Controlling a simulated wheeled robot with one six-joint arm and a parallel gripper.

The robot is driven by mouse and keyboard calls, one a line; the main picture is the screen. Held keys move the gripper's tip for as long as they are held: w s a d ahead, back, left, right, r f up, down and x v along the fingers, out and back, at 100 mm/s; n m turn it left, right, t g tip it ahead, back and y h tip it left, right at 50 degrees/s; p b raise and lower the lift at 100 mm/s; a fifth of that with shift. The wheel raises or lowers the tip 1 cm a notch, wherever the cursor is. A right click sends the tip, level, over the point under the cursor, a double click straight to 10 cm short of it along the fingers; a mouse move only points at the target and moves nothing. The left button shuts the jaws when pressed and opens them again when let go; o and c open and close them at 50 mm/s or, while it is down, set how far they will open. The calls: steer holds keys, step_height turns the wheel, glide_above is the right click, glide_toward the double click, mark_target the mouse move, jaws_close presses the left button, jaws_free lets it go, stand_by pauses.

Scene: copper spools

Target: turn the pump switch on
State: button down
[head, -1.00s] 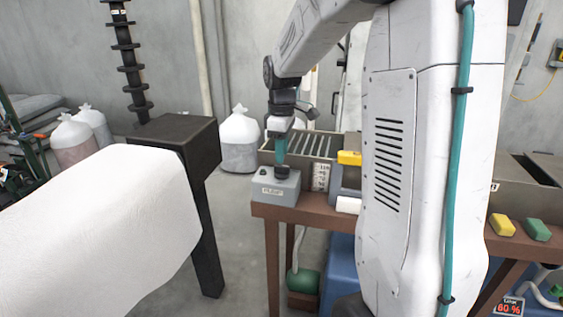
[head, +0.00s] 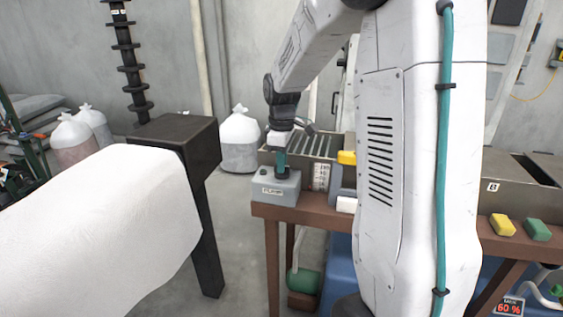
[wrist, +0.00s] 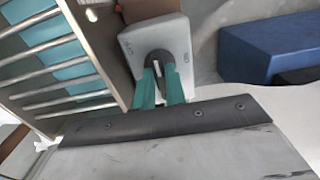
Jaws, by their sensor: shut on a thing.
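The pump switch is a grey box (head: 275,187) with a label that seems to read PUMP on its front. It sits on the left end of the brown bench (head: 300,212). A dark knob (wrist: 158,66) with a pale mark stands on its top face, seen in the wrist view. My gripper (head: 281,165) points down over the box. Its teal fingers, also in the wrist view (wrist: 159,86), are shut on the knob from both sides. The fingers hide part of the knob, and I cannot tell which setting it is at.
A slatted tray (head: 310,146) stands right behind the box, close to my gripper. A yellow block (head: 347,157) and a white roll (head: 346,205) lie to the right. Floor between is clear.

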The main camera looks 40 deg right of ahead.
steer(key=shift+m, duration=0.3)
steer(key=m, duration=0.3)
steer(key=shift+m, duration=0.3)
steer(key=m, duration=0.4)
steer(key=shift+m, duration=0.3)
steer(key=m, duration=0.9)
steer(key=c, duration=1.4)
jaws_free()
steer(key=shift+c, duration=0.2)
